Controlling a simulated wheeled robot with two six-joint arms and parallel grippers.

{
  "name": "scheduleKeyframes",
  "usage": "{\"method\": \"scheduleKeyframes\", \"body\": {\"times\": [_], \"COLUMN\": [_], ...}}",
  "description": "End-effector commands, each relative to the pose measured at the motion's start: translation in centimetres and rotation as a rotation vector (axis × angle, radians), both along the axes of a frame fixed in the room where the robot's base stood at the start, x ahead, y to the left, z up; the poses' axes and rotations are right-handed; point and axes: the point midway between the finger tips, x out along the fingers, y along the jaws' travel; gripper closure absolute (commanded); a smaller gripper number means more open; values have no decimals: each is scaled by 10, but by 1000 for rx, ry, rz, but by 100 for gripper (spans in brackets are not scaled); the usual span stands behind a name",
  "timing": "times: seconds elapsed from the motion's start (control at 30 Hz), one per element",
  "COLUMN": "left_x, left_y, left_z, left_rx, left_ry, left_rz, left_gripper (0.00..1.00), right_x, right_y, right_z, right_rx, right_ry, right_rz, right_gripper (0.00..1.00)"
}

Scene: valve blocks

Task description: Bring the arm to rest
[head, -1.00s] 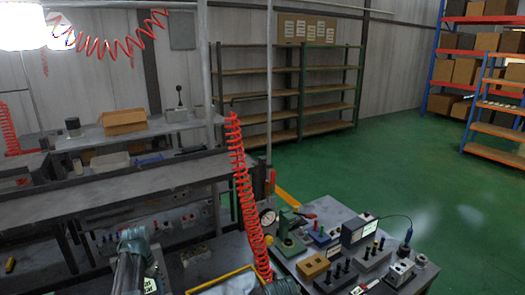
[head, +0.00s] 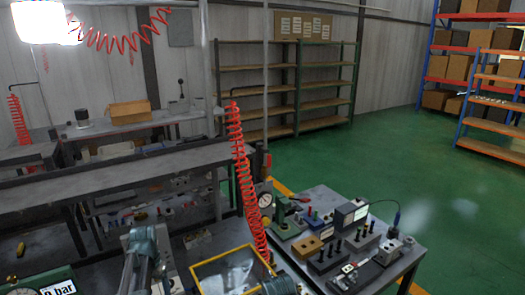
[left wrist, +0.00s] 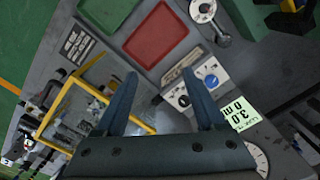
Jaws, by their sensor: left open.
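My left gripper (left wrist: 160,73) shows in the left wrist view with its two dark fingers spread apart and nothing between them. It hangs over a grey bench top, with a red tray (left wrist: 160,40) and a grey box with a blue knob (left wrist: 200,84) beyond the fingertips. In the head view my left arm comes in at the bottom left of centre, and its gripper cannot be made out there. My right gripper is not in view.
A yellow-framed panel (head: 205,268) stands close to my left arm, and shows left of the fingers in the wrist view. A pressure display (head: 45,285) is at the lower left. A red coiled hose (head: 240,160) hangs in front. A side table (head: 405,262) carries several tools.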

Motion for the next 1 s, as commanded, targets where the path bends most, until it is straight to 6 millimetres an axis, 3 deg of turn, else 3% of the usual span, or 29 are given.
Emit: {"method": "scheduleKeyframes", "body": {"times": [0.27, 0.43, 0.57, 0.7, 0.83, 1.0], "left_x": [-18, -39, -69, -112, -144, -165], "left_y": [-59, -111, -162, -219, -252, -271], "left_z": [-14, -27, -41, -57, -66, -71], "left_rx": [12, 26, 42, 67, 85, 98], "left_ry": [11, 20, 27, 31, 31, 29], "left_rz": [-35, -67, -103, -147, -175, -191], "left_gripper": [29, 29, 29, 29, 29, 29], "right_x": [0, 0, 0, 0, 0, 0], "right_y": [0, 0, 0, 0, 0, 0], "right_z": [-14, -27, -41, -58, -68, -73], "right_rx": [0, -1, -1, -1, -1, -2], "right_ry": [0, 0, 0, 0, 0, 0], "right_rz": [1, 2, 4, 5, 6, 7], "right_gripper": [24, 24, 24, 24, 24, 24]}}
